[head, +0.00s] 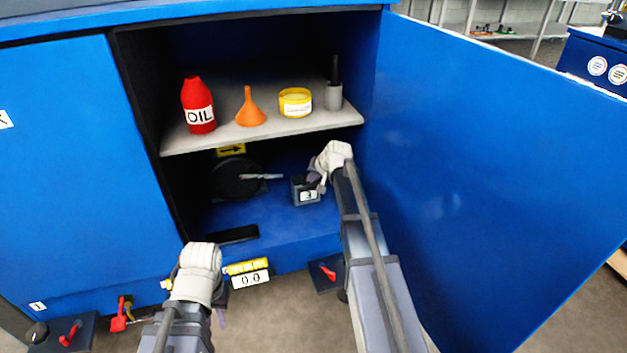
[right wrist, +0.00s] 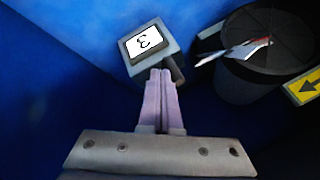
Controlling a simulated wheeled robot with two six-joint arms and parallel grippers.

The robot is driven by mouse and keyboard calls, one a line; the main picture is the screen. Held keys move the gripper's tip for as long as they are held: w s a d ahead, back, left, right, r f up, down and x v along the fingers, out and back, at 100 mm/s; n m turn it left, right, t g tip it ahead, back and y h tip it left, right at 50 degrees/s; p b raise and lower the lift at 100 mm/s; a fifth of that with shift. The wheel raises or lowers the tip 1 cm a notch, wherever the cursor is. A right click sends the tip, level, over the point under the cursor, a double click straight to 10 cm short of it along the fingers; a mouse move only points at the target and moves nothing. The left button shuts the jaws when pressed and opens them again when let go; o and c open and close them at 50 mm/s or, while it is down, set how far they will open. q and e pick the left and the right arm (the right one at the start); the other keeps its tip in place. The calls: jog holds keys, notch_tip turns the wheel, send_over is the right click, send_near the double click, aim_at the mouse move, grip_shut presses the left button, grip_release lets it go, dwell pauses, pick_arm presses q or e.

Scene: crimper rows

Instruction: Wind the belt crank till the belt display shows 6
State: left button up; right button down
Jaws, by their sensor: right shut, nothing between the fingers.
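Inside the open cabinet, a dark round drum (head: 236,180) carries a pale metal crank handle (head: 262,177). In the right wrist view, the drum (right wrist: 265,75) and its handle (right wrist: 247,48) are at the upper right. A small grey box with a display (head: 307,195) stands right of the drum and reads 3; it appears turned over in the right wrist view (right wrist: 146,42). My right gripper (right wrist: 160,75) is shut and empty, its tips close to the box; contact is unclear. It also shows in the head view (head: 317,182). My left gripper (head: 220,312) is low in front of the cabinet, fingers mostly hidden.
A shelf (head: 260,133) above holds a red oil bottle (head: 198,105), an orange funnel (head: 249,108), a yellow tin (head: 295,102) and a grey-black item (head: 334,90). An open blue door (head: 490,160) bounds the right. A display reading 00 (head: 250,280) sits below a yellow label.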

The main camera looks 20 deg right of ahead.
jog(key=shift+a+m, duration=0.25)
jog(key=shift+m, duration=0.15)
jog(key=shift+a+h, duration=0.15)
jog(key=shift+h, duration=0.15)
